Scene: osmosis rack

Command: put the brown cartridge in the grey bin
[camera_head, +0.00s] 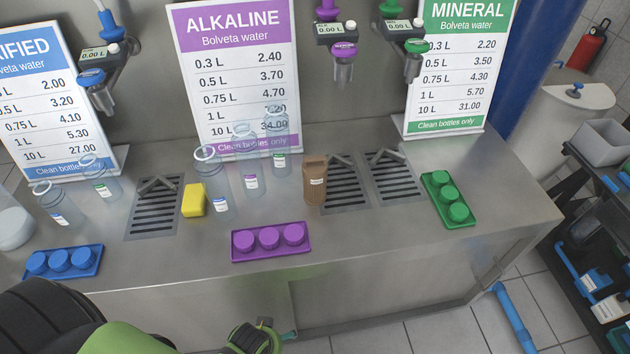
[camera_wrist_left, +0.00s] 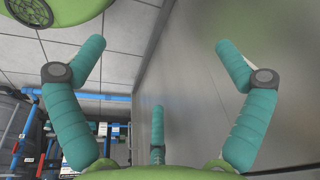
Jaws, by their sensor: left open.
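The brown cartridge (camera_head: 315,182) stands upright on the steel counter in the head view, at the left edge of a drain grate, with a small pale label on its front. The grey bin (camera_head: 603,143) sits on the dark rack at the far right; its inside shows only in part. My left gripper (camera_head: 288,336) is at the bottom of the head view, low in front of the counter and well apart from the cartridge. In the left wrist view its teal fingers (camera_wrist_left: 158,48) are spread open with nothing between them. My right gripper is not in view.
The steel counter (camera_head: 400,222) holds a purple tray (camera_head: 271,255), green tray (camera_head: 450,200), blue tray (camera_head: 63,273), yellow sponge (camera_head: 194,200) and several clear bottles, some just left of the cartridge. Dispensers hang above. Blue pipe (camera_head: 514,318) lies on the floor.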

